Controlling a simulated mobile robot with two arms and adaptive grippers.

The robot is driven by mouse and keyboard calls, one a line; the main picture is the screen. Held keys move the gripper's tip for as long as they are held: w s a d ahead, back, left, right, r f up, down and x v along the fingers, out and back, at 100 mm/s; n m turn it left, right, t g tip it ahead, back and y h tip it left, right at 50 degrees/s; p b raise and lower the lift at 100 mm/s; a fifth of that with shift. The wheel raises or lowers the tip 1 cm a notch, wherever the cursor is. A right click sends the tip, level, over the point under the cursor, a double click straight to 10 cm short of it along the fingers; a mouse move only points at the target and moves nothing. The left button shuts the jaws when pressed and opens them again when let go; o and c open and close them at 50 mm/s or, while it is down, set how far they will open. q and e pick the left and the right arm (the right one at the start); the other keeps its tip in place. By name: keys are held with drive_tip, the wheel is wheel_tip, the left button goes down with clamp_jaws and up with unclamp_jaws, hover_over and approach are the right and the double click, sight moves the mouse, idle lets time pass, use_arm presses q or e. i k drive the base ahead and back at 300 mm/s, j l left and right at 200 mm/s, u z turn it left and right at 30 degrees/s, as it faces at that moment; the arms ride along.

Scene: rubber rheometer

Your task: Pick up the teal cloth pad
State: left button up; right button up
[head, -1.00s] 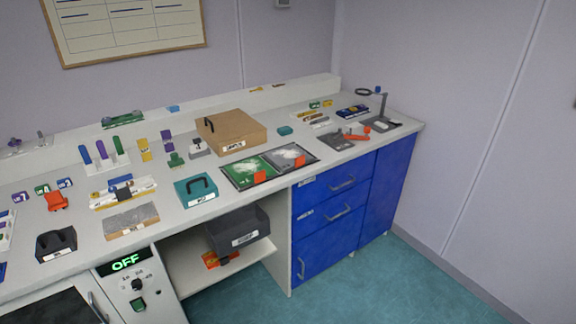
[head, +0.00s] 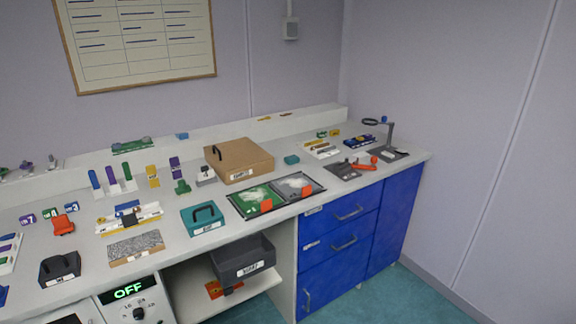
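A small teal block-like pad (head: 292,160) lies on the white bench top, just right of the wooden box. It looks like the teal cloth pad, though it is too small to make out any cloth texture. A larger teal box (head: 204,218) with a black handle and a white label stands nearer the bench's front edge; its label is too small to read. Neither of my grippers shows in the head view.
A wooden box (head: 239,160) with a black handle stands left of the pad. Green and grey trays (head: 257,201) with orange tags lie in front. A magnifier stand (head: 390,140) is at the right end. Blue drawers (head: 340,240) are below.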

sight(292, 160)
drive_tip(key=l+u, duration=0.1)
drive_tip(key=u, duration=0.8)
drive_tip(key=l+u, duration=0.4)
drive_tip(key=l, duration=0.15)
drive_tip(key=l+u, duration=0.45)
drive_tip(key=k+l+u, duration=0.2)
drive_tip(key=l+u, duration=0.2)
drive_tip(key=l, duration=0.15)
